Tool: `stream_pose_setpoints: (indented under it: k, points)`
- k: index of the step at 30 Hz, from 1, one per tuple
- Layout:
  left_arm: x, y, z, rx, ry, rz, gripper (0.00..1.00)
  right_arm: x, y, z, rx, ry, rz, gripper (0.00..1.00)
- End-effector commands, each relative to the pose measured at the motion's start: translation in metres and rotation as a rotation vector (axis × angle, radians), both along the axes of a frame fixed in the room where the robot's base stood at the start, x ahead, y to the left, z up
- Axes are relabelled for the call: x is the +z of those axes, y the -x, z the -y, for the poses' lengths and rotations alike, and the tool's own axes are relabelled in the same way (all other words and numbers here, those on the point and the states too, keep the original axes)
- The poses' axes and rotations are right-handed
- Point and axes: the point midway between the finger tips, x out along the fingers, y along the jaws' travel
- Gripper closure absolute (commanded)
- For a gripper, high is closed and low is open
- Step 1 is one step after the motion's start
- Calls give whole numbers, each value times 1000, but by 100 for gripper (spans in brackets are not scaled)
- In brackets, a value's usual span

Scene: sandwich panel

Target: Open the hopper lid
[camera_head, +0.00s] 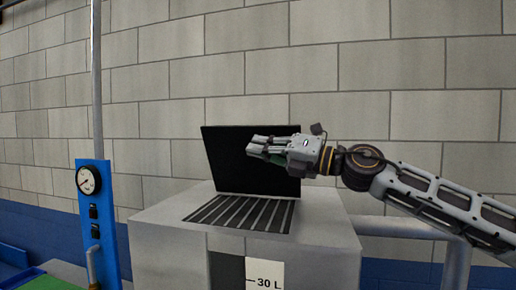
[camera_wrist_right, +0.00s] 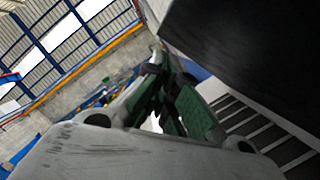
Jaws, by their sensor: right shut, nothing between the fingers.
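The hopper (camera_head: 160,236) is a pale grey box with a dark slatted grate (camera_head: 240,213) in its top. Its black lid (camera_head: 228,163) stands raised, nearly upright and tilted slightly back, at the rear of the grate, which lies uncovered. My right gripper (camera_head: 256,149) is shut and empty, pointing left in front of the lid's upper right part and covering some of it. I cannot tell whether it touches the lid. In the right wrist view the green-padded fingers (camera_wrist_right: 170,98) are together, with the dark lid (camera_wrist_right: 250,45) and the grate (camera_wrist_right: 262,130) beside them. My left gripper is not in view.
A blue panel with a gauge (camera_head: 89,180) and a grey pole (camera_head: 96,80) stand left of the hopper. A grey pipe rail (camera_head: 455,255) is at the right. A block wall (camera_head: 400,60) is behind. The space above the hopper's left side is free.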

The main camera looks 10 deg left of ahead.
Motion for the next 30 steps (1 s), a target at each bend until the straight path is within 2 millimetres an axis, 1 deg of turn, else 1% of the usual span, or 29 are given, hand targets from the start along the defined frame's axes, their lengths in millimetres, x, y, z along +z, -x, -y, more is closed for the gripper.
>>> stream_pose_setpoints:
  k: [1, 4, 13, 30]
  points:
    - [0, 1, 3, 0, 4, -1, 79, 0, 0, 0, 1, 1, 0, 100]
    - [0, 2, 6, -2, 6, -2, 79, 0, 0, -1, 1, 1, 0, 100]
    - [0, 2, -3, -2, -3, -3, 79, 0, 0, 0, 0, 0, 0, 100]
    - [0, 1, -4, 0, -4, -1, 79, -1, 0, 2, 0, 0, 0, 100]
